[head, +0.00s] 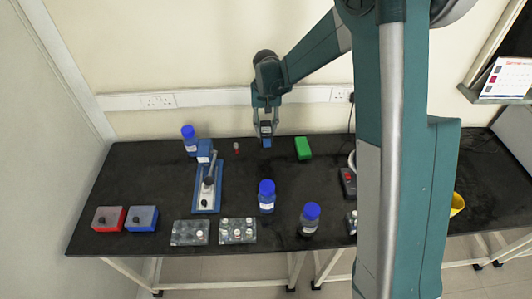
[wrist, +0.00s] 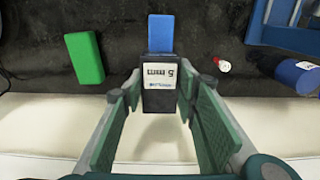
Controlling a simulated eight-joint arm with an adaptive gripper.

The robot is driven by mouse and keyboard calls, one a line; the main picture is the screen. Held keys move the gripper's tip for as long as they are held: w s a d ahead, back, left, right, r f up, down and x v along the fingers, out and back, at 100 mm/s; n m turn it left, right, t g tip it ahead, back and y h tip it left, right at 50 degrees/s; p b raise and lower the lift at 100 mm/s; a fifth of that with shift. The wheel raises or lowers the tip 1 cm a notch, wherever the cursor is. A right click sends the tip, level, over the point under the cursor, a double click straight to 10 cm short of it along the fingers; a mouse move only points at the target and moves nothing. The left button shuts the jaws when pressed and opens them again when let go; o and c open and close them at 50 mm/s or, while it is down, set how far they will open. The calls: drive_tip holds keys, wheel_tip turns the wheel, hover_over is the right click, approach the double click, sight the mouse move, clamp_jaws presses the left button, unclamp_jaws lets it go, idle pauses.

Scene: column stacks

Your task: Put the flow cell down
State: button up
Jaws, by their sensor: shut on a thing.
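I cannot tell whether that end touches the table.
A green block (head: 303,148) lies close to the right. A small red-topped item (head: 237,147), a blue stand (head: 207,190) and a blue-capped bottle (head: 189,138) are to the left. Another bottle (head: 266,197) stands in front. Black table (head: 285,168) between is bare.

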sight(266, 138)
drive_tip(key=shift+f+b, duration=0.35)
drive_tip(key=shift+f, duration=2.75)
drive_tip(key=shift+f, duration=0.1)
drive_tip(key=shift+f, duration=1.75)
drive_tip(key=shift+f+b, duration=0.15)
drive_tip(key=shift+b, duration=0.15)
drive_tip(key=o, duration=1)
wheel_tip(266, 138, up, 12)
drive_tip(key=shift+r+p, duration=0.15)
drive_tip(key=shift+p, duration=0.6)
